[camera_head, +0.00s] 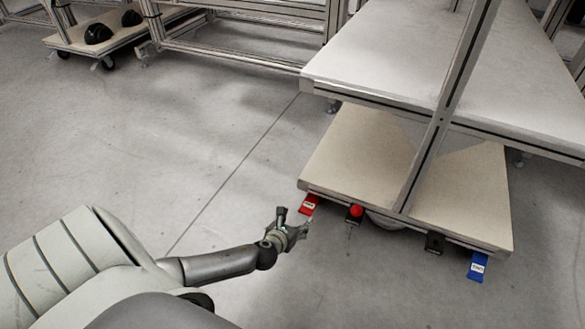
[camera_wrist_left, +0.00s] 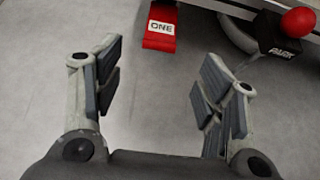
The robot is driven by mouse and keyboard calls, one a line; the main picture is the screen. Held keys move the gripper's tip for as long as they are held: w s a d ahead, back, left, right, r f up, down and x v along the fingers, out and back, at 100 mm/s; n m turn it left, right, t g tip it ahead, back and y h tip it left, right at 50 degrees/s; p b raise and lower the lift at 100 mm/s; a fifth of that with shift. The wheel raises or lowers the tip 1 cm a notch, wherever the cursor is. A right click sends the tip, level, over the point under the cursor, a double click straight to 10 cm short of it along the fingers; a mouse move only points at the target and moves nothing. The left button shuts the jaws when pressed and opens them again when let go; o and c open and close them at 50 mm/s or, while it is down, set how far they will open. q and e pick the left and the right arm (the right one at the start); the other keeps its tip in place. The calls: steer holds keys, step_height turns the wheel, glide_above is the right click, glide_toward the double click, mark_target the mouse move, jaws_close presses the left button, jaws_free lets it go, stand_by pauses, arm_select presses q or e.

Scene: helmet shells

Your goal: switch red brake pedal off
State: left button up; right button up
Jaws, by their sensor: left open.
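The red brake pedal (camera_head: 309,204) sticks out from the left front edge of the low cart. In the left wrist view the red pedal (camera_wrist_left: 160,29) carries a white label reading "ONE" and lies beyond the fingers, between them in the picture. My left gripper (camera_head: 292,226) is open and empty, just below and left of the red pedal in the head view. Its two spread fingers show in the left wrist view (camera_wrist_left: 160,90), apart from the pedal. My right gripper is not in view.
A black box with a red knob (camera_head: 355,213), labelled "PARK", sits right of the red pedal. A black box (camera_head: 434,243) and a blue pedal (camera_head: 478,267) are farther right. The low cart (camera_head: 345,150) stands under a frame's upper shelf (camera_head: 385,65). Left floor is clear.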

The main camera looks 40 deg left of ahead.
arm_select(q)
steer(key=shift+v, duration=1.1)
